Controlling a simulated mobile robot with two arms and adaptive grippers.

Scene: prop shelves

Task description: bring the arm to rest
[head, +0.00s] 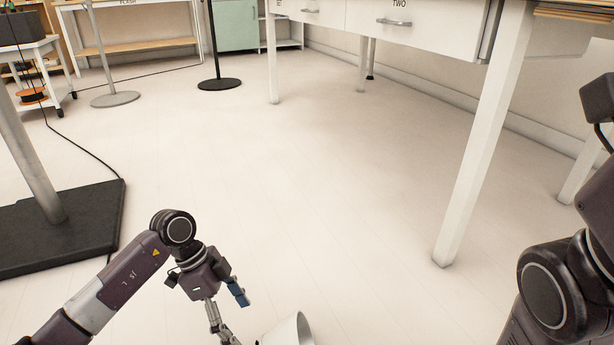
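My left arm comes in from the lower left, bent at a dark joint. My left gripper (233,312) points down toward the bottom of the view. Its two fingers stand apart, one with a blue pad, and nothing shows between them. My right arm is at the right edge, folded close to the camera. The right gripper is out of view.
A white rounded thing (290,329) is cut off by the bottom edge, right of my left gripper. A white table with drawers (420,22) stands ahead right. A black stand base (60,225) lies left. Shelves (135,45) line the back. The middle floor is clear.

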